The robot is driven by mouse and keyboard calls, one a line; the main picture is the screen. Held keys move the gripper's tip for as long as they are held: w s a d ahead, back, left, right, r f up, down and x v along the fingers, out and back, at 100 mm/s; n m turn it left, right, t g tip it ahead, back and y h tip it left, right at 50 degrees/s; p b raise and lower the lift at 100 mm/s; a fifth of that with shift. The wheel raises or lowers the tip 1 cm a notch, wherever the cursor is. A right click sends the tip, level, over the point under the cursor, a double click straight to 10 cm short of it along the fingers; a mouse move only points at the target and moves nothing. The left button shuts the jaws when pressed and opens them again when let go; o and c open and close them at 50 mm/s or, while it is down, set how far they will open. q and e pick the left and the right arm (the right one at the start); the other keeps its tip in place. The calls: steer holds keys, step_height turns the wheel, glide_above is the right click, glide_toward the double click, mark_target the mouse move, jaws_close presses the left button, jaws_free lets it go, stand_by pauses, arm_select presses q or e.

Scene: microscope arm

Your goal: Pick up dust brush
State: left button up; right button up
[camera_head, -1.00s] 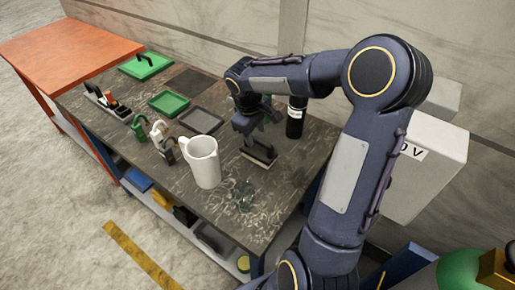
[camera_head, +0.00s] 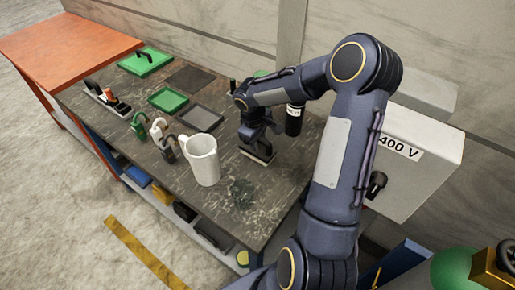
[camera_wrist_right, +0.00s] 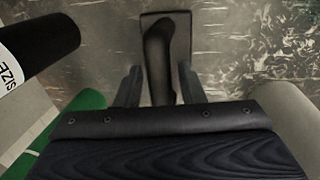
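The dust brush (camera_head: 259,156) stands on the dark worktop, right of the white mug. In the right wrist view the brush (camera_wrist_right: 158,52) shows a dark curved handle over a rectangular head. My right gripper (camera_head: 254,138) points down over the brush. In the right wrist view my right gripper (camera_wrist_right: 160,90) has its two fingers apart, one on each side of the handle. A narrow gap shows beside the handle, so the fingers do not appear closed on it. In the head view the gripper hides most of the handle. My left gripper is out of view.
The white mug (camera_head: 203,160) stands left of the brush, and a black labelled bottle (camera_head: 294,119) stands to its right. Padlocks (camera_head: 159,130), a grey tray (camera_head: 201,117) and a green tray (camera_head: 168,100) are farther left. A clear object (camera_head: 243,193) lies near the front edge.

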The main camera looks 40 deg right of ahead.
jaws_close()
steer(key=shift+r, duration=0.1)
steer(key=shift+r, duration=0.6)
steer(key=s+a+r+b, duration=0.3)
steer(key=s+a+r, duration=0.5)
steer(key=a+r, duration=0.3)
steer(key=shift+a+r, duration=0.3)
steer(key=shift+r, duration=0.05)
